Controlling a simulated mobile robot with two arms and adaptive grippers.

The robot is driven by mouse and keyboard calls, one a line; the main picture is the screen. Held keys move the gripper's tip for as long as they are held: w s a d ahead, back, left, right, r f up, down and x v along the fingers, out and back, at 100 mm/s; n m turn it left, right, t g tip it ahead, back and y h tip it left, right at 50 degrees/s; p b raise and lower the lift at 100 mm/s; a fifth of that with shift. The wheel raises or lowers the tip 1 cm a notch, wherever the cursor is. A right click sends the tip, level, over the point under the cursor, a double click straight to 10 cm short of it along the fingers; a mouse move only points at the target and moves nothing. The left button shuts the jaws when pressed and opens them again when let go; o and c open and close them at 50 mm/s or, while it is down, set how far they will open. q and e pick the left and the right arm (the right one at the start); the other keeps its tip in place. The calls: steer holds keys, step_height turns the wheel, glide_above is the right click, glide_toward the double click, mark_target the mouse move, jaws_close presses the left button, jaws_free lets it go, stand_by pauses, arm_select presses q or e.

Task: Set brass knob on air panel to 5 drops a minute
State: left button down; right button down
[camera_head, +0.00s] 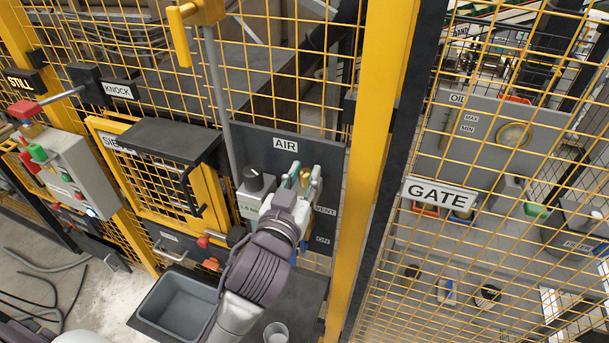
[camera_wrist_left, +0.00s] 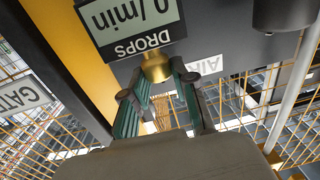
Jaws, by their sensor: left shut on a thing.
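The dark air panel (camera_head: 332,160) hangs on the yellow mesh fence and carries an AIR label. My left gripper (camera_head: 298,178) reaches up to it in the head view and covers its middle. In the left wrist view, upside down, the brass knob (camera_wrist_left: 156,68) is between the fingertips of my left gripper (camera_wrist_left: 153,84), which is shut on it. Beside the knob is a display (camera_wrist_left: 135,22) marked DROPS, showing "0/min" at the picture's edge; whether more digits are cut off I cannot tell. The knob is hidden in the head view. My right gripper is not in view.
A black knob (camera_head: 254,180) on a grey box is left of my gripper. A grey tub (camera_head: 178,300) and a clear cup (camera_head: 276,332) stand below. A yellow post (camera_head: 372,130) and the GATE sign (camera_head: 440,195) are to the right.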

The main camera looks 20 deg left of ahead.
arm_select(q)
steer(key=m+h, duration=0.1)
steer(key=h, duration=0.1)
steer(key=m+g+h, duration=0.1)
steer(key=m+h, duration=0.2)
steer(key=h, duration=0.1)
steer(key=shift+w+a+m+h, duration=0.1)
steer(key=shift+a+m+h, duration=0.2)
steer(key=shift+a+h, duration=0.1)
steer(key=m+g+h, duration=0.1)
steer(key=h, duration=0.1)
steer(key=m+g+h, duration=0.1)
steer(key=m+h, duration=0.1)
steer(key=shift+w+a+g+b, duration=0.1)
steer(key=shift+a+g+b, duration=0.05)
steer(key=shift+g+b, duration=0.25)
steer(key=shift+h, duration=0.4)
steer(key=shift+m+g+h+b, duration=0.3)
steer(key=shift+m+g+h, duration=0.5)
steer(key=shift+m+g, duration=0.15)
steer(key=c, duration=1.3)
jaws_free()
steer(key=o, duration=0.4)
steer(key=shift+w, duration=0.1)
